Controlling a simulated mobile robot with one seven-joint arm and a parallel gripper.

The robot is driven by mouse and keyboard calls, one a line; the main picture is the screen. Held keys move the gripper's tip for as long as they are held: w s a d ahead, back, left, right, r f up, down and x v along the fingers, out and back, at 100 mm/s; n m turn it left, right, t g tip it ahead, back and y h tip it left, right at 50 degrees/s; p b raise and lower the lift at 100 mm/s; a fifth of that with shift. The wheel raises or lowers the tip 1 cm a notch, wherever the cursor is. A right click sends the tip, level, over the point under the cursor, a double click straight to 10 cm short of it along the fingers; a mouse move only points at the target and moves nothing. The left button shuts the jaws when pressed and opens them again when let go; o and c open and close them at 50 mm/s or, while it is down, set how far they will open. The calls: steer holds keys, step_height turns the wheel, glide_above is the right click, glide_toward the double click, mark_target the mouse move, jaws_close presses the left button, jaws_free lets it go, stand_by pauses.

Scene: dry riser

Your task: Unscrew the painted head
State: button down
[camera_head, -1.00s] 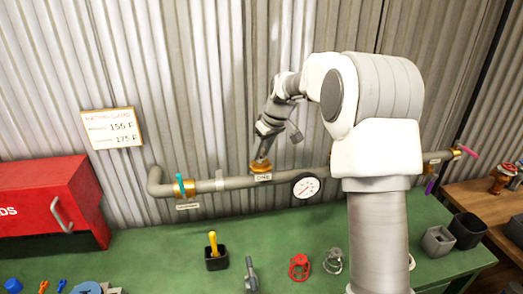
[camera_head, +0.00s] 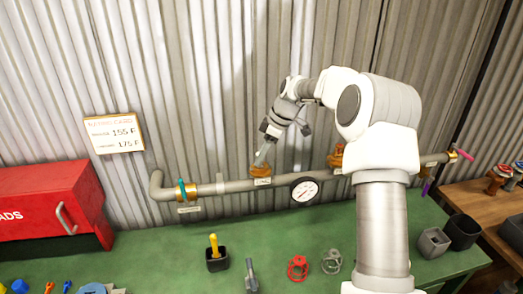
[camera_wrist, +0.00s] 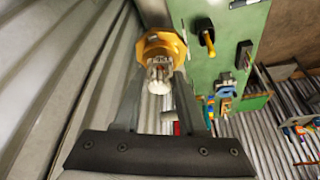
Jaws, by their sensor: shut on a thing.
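The painted head (camera_wrist: 159,77) shows in the wrist view as a small whitish, caged piece set against a brass fitting (camera_wrist: 164,47). My gripper (camera_wrist: 160,80) is shut on it, one finger on each side. In the head view, my gripper (camera_head: 262,155) reaches down, tilted, onto the brass fitting (camera_head: 260,170) on the grey pipe (camera_head: 232,186). The head itself is hidden by the fingers there. I cannot tell whether its thread is loose in the fitting.
A pressure gauge (camera_head: 305,190) hangs on the pipe right of the gripper. Another brass fitting (camera_head: 336,158) is farther right. Corrugated wall stands behind.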

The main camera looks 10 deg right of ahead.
steer(key=shift+n+g+p, duration=0.4)
steer(key=shift+n+p, duration=0.1)
steer(key=shift+n, duration=0.7)
steer(key=shift+w+r, duration=0.1)
steer(key=shift+r, duration=0.05)
steer(key=shift+r+n+p, duration=0.1)
steer(key=shift+n+p, duration=0.4)
steer(key=shift+p, duration=0.25)
steer(key=shift+n+g+p, duration=0.7)
steer(key=shift+n+p, duration=0.4)
steer(key=n, duration=0.1)
steer(key=n+p, duration=0.1)
steer(key=shift+f+n+g, duration=0.2)
steer(key=shift+n+g, duration=0.1)
steer(key=shift+g, duration=0.1)
steer(key=c, duration=0.5)
jaws_free()
